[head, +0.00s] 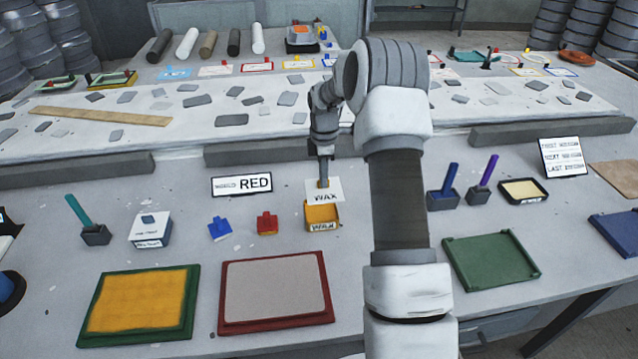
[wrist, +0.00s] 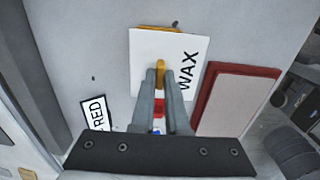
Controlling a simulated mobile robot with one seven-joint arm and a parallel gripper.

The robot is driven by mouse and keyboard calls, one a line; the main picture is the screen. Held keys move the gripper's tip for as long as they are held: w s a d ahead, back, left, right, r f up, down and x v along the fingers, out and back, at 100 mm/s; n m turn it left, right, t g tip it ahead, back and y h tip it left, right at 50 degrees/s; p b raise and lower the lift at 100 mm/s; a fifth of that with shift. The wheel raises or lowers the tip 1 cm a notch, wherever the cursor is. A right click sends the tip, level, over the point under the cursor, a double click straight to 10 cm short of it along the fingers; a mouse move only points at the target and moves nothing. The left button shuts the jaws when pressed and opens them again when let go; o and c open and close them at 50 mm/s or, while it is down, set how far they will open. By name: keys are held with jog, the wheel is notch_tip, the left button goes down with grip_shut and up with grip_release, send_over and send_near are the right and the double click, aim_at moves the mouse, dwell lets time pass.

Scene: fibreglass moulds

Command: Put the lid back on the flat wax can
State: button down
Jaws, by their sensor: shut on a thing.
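The flat wax can (head: 322,227) is a yellow-orange open box with a label on its front, standing on the near table. The lid (head: 324,197) is a white square plate marked WAX with a yellow grip on top. My gripper (head: 323,183) is shut on that grip and holds the lid just above the back of the can. In the wrist view the lid (wrist: 150,50) shows beyond the fingertips (wrist: 160,75), its lettering at the right. The lid hides most of the can there; only a thin orange edge shows past it. Whether lid and can touch I cannot tell.
A red tool (head: 267,223) and a blue tool (head: 219,229) lie left of the can. A RED sign (head: 242,185) stands behind them. A red-rimmed mould (head: 277,290) lies in front.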

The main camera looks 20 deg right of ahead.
jog(key=shift+w+a+f, duration=0.15)
jog(key=shift+w+f, duration=0.05)
jog(key=shift+w, duration=0.5)
jog(key=shift+f, duration=0.1)
jog(key=shift+f+b, duration=1.85)
jog(key=shift+f, duration=1.25)
jog(key=shift+f, duration=0.35)
jog(key=shift+f+b, duration=0.35)
jog(key=shift+b, duration=0.1)
jog(key=shift+c, duration=1.8)
grip_release()
